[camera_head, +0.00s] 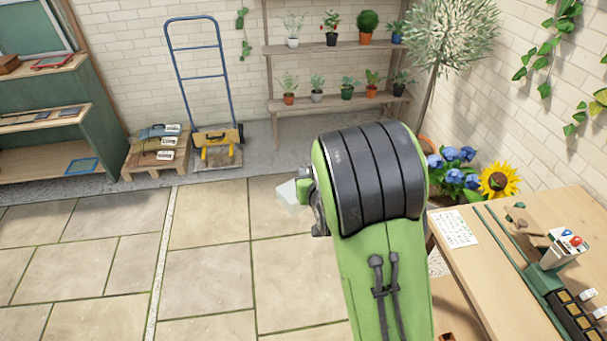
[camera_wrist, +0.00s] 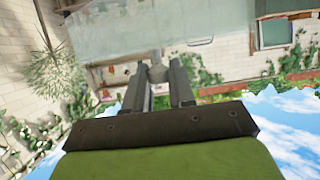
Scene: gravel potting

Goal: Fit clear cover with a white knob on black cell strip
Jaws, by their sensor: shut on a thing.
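The clear cover (camera_wrist: 160,25) spans the top of the wrist view as a translucent pale sheet. My gripper (camera_wrist: 158,75) is shut on its whitish knob (camera_wrist: 158,73), which sits between the two fingers. In the head view, a pale see-through part of the cover (camera_head: 288,193) shows left of my arm, above the paving; the fingers are hidden there. The black cell strip (camera_head: 575,318) lies on the wooden bench at the lower right, partly cut off by the picture edge. Some of its cells look brown inside, with white tags beside them. The cover is well apart from the strip.
The wooden bench (camera_head: 485,275) also holds a paper sheet (camera_head: 454,228), a brown-handled tool (camera_head: 528,230) and a pale box with blue and red tops (camera_head: 565,247). A sunflower (camera_head: 498,181) stands behind the bench. The paved floor (camera_head: 205,262) at left is clear.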

